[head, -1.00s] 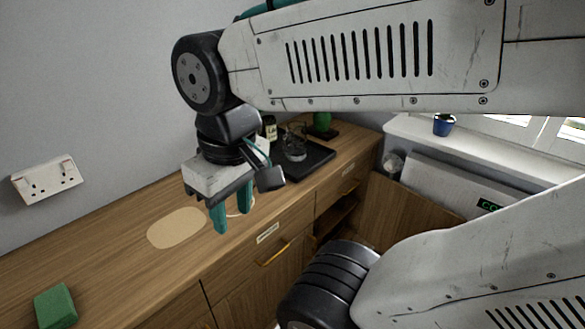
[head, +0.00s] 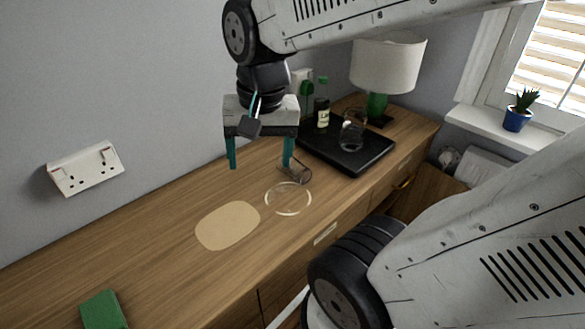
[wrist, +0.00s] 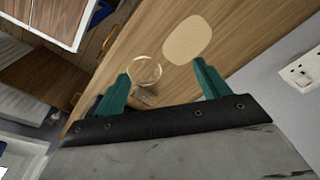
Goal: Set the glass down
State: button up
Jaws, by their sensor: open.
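A small clear glass (head: 300,172) is on the wooden counter, just behind the right finger of my gripper. It appears to lie on its side, partly hidden by that finger. In the wrist view a faint clear shape, likely this glass (wrist: 147,97), shows beside the left finger. My gripper (head: 260,165) is open and empty above the counter, its two green fingers wide apart and pointing down. It also shows open in the wrist view (wrist: 160,82). A pale ring (head: 288,198) lies on the counter in front of the glass.
A cream oval patch (head: 228,225) lies flat left of the ring. A black tray (head: 350,160) at the back right holds a clear glass vessel (head: 352,133) and a dark bottle (head: 322,112). A lamp (head: 388,65) stands behind. A green block (head: 103,310) is front left.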

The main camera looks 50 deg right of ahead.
jog(key=w+d+f+m, duration=0.4)
jog(key=w+d+m, duration=0.15)
jog(key=m, duration=2.35)
send_over(295, 163)
jog(key=s, duration=0.1)
jog(key=f, duration=1.3)
jog(key=shift+s+a+f, duration=0.1)
jog(key=shift+a, duration=0.3)
jog(key=f, duration=0.2)
jog(key=w+f, duration=0.1)
jog(key=f, duration=0.2)
jog(key=d+f, duration=0.1)
jog(key=f, duration=0.2)
jog(key=shift+w, duration=0.25)
jog(key=c, duration=1.3)
jog(key=shift+r, duration=0.2)
